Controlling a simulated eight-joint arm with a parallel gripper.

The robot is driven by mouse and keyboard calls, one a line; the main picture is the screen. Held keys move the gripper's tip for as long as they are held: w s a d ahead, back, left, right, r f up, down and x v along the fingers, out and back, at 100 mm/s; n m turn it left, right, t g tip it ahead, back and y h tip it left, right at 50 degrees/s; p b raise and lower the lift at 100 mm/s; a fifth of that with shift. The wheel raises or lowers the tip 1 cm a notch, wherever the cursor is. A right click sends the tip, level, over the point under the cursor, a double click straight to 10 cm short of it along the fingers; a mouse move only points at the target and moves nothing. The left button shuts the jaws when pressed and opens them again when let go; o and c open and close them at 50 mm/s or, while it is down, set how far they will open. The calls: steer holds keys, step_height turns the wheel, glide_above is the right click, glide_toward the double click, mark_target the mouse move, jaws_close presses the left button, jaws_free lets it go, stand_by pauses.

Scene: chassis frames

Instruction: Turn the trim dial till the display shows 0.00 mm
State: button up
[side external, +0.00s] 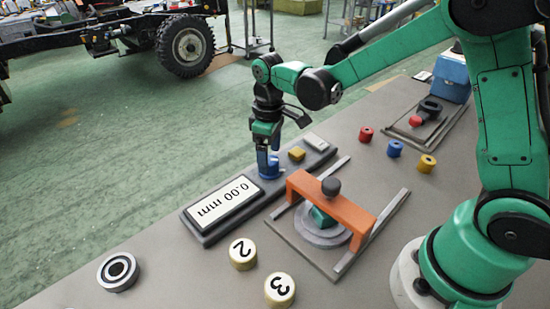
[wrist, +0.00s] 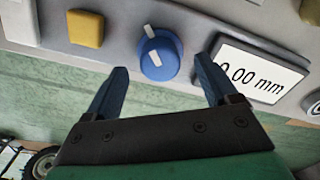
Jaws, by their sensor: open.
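The trim dial is a blue knob (wrist: 160,56) with a white pointer mark, set in a grey panel (wrist: 205,25). In the side view the dial (side external: 268,172) is partly hidden by my gripper (side external: 267,158). The wrist view shows my gripper (wrist: 162,88) open, one finger on either side of the dial with gaps, holding nothing. The display (side external: 225,202) reads 0.00 mm, upside down in the side view. In the wrist view the display (wrist: 255,75) also reads 0.00 mm, its left edge partly covered by a finger.
A yellow button (wrist: 86,28) sits beside the dial. An orange bridge (side external: 330,205) with a dark knob stands near the panel. Numbered cream discs (side external: 243,253), a ring bearing (side external: 118,271) and small coloured cylinders (side external: 395,148) lie on the table. The table's front left is fairly clear.

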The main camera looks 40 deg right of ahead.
mark_target(270, 160)
steer(key=shift+r, duration=1.65)
steer(key=shift+r, duration=0.1)
steer(key=s+d+r+m+t, duration=0.1)
steer(key=s+r+m+t, duration=0.4)
steer(key=s+t, duration=0.2)
steer(key=s, duration=0.2)
steer(key=shift+s+d, duration=0.25)
steer(key=shift+s, duration=0.1)
